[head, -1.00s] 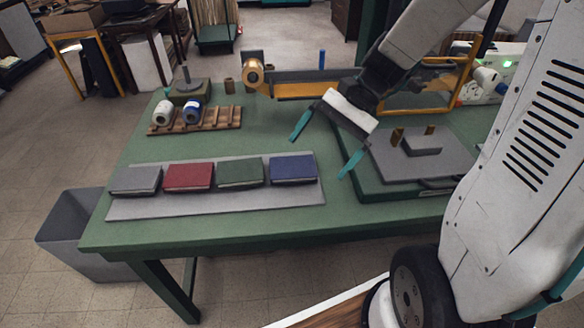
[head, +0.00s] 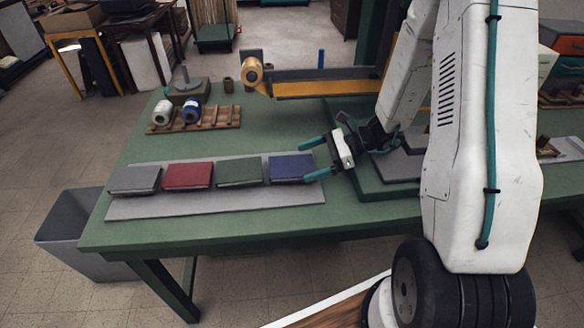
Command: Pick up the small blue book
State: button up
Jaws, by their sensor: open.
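The small blue book (head: 290,168) lies flat at the right end of a row of books on a grey mat (head: 200,206) on the green table. My gripper (head: 309,160) is open, its two teal fingers pointing left at the blue book's right side. One finger is near the book's far right corner and the other near its near right corner. I cannot tell whether the fingers touch the book or hover above it. Nothing is seen held.
Left of the blue book lie a green book (head: 239,172), a red book (head: 188,176) and a grey book (head: 135,180). A wooden rack (head: 222,117) with spools stands behind. A grey bin (head: 75,225) stands on the floor at left. The table between rack and books is clear.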

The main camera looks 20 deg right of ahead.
aim_at(291, 166)
jog(key=shift+x, duration=2)
jog(key=shift+w+r, duration=0.1)
jog(key=c, duration=1)
jog(key=shift+r, duration=0.1)
